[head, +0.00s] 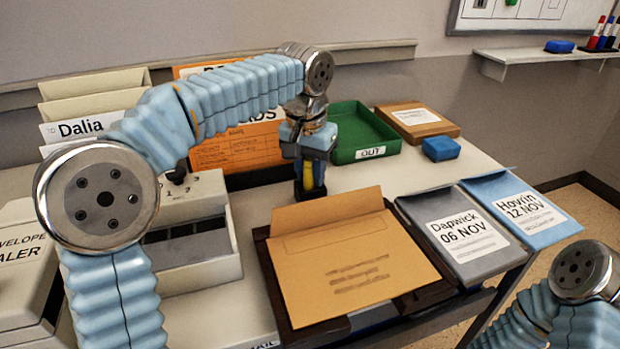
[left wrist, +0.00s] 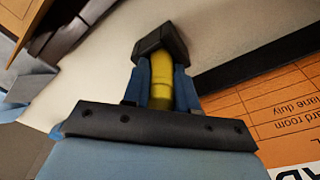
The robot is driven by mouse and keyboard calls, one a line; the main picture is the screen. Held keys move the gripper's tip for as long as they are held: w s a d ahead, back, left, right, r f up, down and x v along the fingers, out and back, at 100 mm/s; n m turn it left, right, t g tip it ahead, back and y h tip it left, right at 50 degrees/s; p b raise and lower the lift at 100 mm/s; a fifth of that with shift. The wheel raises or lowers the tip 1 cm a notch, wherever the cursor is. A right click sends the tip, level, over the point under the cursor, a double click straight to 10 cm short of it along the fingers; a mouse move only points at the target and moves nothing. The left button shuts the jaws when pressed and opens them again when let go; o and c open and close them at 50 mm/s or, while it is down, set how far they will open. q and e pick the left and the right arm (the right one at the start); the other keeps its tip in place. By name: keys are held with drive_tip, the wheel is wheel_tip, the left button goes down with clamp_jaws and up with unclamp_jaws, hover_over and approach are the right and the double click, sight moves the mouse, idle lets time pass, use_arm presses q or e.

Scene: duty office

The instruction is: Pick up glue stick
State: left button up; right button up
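The glue stick (left wrist: 161,82) is a yellow cylinder with a dark block at its far end. I cannot tell whether that block is its cap or a stand. In the head view the yellow glue stick (head: 308,177) shows upright at the back of the table, behind the tan envelope. My left gripper (head: 310,165) points down over it, with a finger against each side and no clear gap. The left wrist view shows the same gripper (left wrist: 161,90) shut around the yellow body. The dark end seems to be at the table surface. My right gripper is out of view.
A tan envelope (head: 345,265) lies on a dark tray in front. A green OUT tray (head: 362,150) and a blue block (head: 440,148) stand to the right. Orange folders (head: 235,148) stand behind left. Grey (head: 465,235) and blue (head: 520,210) folders lie right.

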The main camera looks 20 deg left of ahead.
use_arm(q)
clamp_jaws()
drive_tip(key=shift+r, duration=0.4)
wheel_tip(320, 180, up, 3)
drive_tip(key=shift+s+d+f, duration=0.1)
drive_tip(key=shift+s+d, duration=0.05)
drive_tip(key=s+d+r, duration=0.4)
drive_tip(key=s+r, duration=0.5)
drive_tip(key=s, duration=0.4)
drive_tip(key=shift+d+r+b, duration=0.15)
drive_tip(key=shift+r+b, duration=0.1)
drive_tip(key=shift+b, duration=0.05)
